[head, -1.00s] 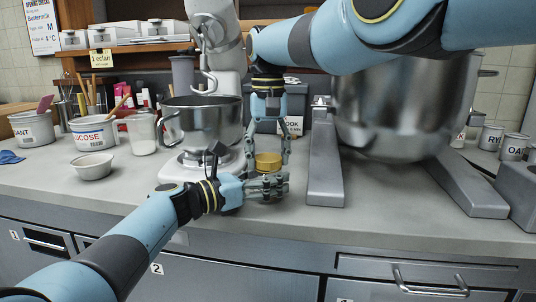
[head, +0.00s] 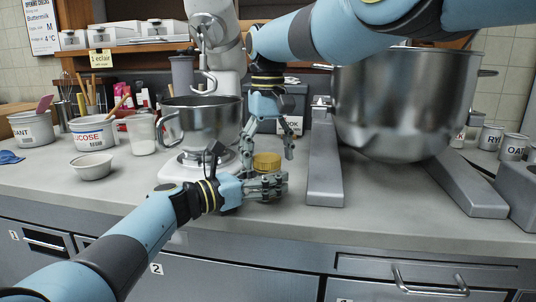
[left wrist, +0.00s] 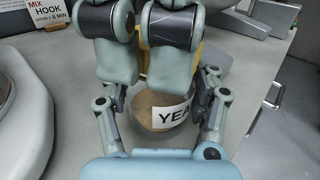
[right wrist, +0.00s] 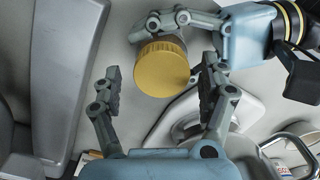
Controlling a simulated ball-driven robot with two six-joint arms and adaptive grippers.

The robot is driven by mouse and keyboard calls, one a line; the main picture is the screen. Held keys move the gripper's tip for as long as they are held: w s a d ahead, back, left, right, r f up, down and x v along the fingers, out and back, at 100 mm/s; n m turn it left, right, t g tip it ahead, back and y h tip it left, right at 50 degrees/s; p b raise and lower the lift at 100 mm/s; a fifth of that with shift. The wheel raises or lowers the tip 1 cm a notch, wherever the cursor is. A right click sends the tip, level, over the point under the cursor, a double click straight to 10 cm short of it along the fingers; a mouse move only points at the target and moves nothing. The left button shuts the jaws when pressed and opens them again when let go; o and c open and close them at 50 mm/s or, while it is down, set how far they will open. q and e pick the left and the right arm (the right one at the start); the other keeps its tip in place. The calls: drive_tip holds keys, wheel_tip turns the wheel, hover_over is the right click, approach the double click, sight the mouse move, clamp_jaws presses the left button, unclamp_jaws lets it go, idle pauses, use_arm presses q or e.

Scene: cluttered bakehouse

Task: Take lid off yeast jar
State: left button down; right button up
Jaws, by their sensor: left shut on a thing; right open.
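The yeast jar (left wrist: 158,112) is glass with tan contents and a white label starting "YEA". Its ribbed yellow lid (right wrist: 162,68) is on top; the lid also shows in the head view (head: 267,161). My left gripper (head: 268,187) is shut around the jar body below the lid, at the worktop's front. My right gripper (head: 268,146) is above and just behind the lid, pointing down, with its fingers apart and empty. In the right wrist view the lid lies beyond and between the spread fingers of my right gripper (right wrist: 160,92), apart from them.
A small stand mixer with a steel bowl (head: 200,122) stands left of the jar. A large mixer bowl (head: 402,105) and its grey base leg (head: 325,165) stand close on the right. A small bowl (head: 92,166) and tubs are further left. The front worktop is mostly clear.

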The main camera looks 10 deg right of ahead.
sight(268, 157)
wheel_tip(268, 157, up, 4)
drive_tip(key=shift+r, duration=0.1)
drive_tip(key=shift+c, duration=0.3)
drive_tip(key=shift+r+m, duration=0.4)
drive_tip(key=shift+m, duration=0.8)
drive_tip(key=r+m, duration=0.1)
drive_tip(key=m, duration=0.3)
drive_tip(key=shift+r, duration=0.4)
drive_tip(key=m, duration=0.1)
drive_tip(key=r+m, duration=0.1)
drive_tip(key=m, duration=0.2)
drive_tip(key=shift+r, duration=0.3)
drive_tip(key=shift+m, duration=0.3)
wheel_tip(268, 157, down, 9)
drive_tip(key=shift+r, duration=0.15)
drive_tip(key=shift+c, duration=0.2)
